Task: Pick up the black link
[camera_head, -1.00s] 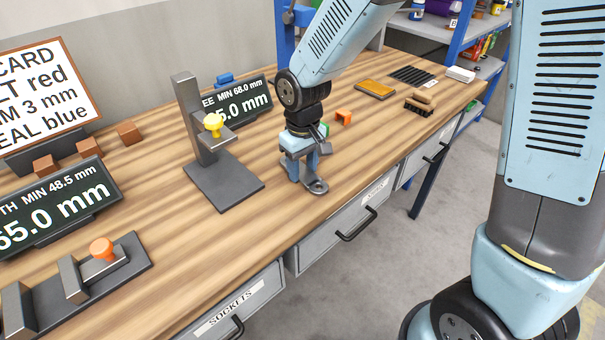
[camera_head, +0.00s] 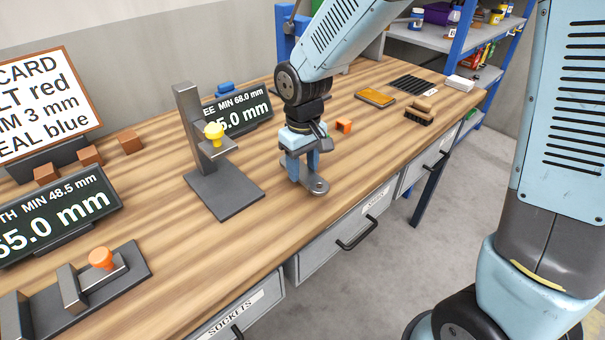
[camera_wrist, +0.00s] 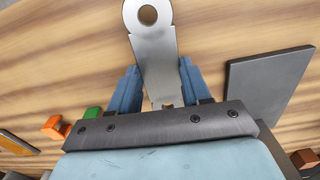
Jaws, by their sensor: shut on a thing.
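A grey metal link (camera_wrist: 153,50) with a round hole in its outer end lies between my gripper's blue fingers in the wrist view. My gripper (camera_head: 303,170) is shut on it, near the front edge of the bench. In the head view the link's ringed end (camera_head: 317,187) sticks out below the fingers toward the edge. It looks grey rather than black. Its inner end is partly hidden by my gripper. I cannot tell how far the link is above the wood.
A gauge stand (camera_head: 222,190) with a yellow knob is left of my gripper. An orange block (camera_head: 344,126) and a green block (camera_wrist: 92,113) are close by. A gauge with an orange knob (camera_head: 102,258) is front left.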

